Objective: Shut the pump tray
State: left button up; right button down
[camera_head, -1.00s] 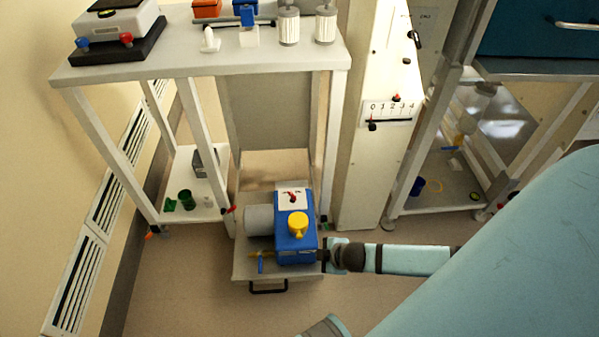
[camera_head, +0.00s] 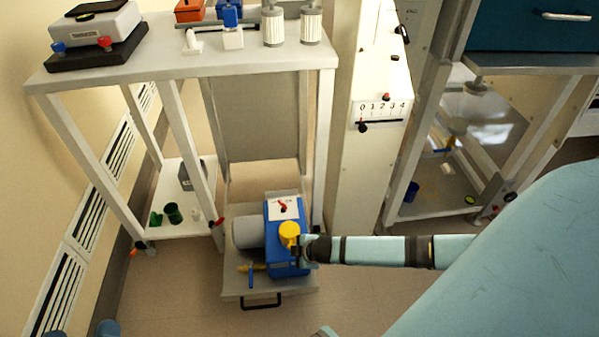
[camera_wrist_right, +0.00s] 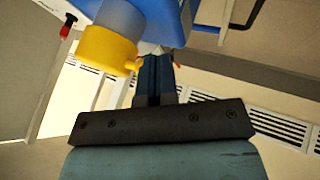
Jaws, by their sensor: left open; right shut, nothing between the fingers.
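The pump tray (camera_head: 240,289) is a grey pull-out plate low under the white bench, sticking out in front of its legs. A black bar handle (camera_head: 261,303) is on its front edge. The blue pump (camera_head: 281,263) stands on it, with a grey motor cylinder and a yellow cap (camera_head: 289,231). My right gripper (camera_head: 309,250) is shut and empty at the pump's right side, by the cap. The right wrist view shows its fingers (camera_wrist_right: 155,78) close to the cap (camera_wrist_right: 106,55); contact is unclear. Only the dark blue tips of my left gripper (camera_head: 106,329) show at the bottom left edge, apart.
The white bench (camera_head: 185,64) stands over the tray, its legs on both sides. A lower shelf (camera_head: 183,226) with green cups is left of the tray. A pale panel with a numbered scale (camera_head: 382,106) is to the right. The floor in front of the tray is clear.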

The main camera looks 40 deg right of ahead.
aim_at(294, 240)
jog(key=w+d, duration=0.1)
jog(key=w, duration=0.1)
jog(key=w+d, duration=0.1)
jog(key=w, duration=0.1)
jog(key=shift+w+d, duration=0.1)
jog(key=shift+d, duration=0.2)
pick_arm(q)
jog(key=shift+f, duration=0.3)
jog(key=shift+r, duration=0.1)
pick_arm(e)
jog(key=shift+s+a, duration=0.1)
jog(key=shift+s, duration=0.1)
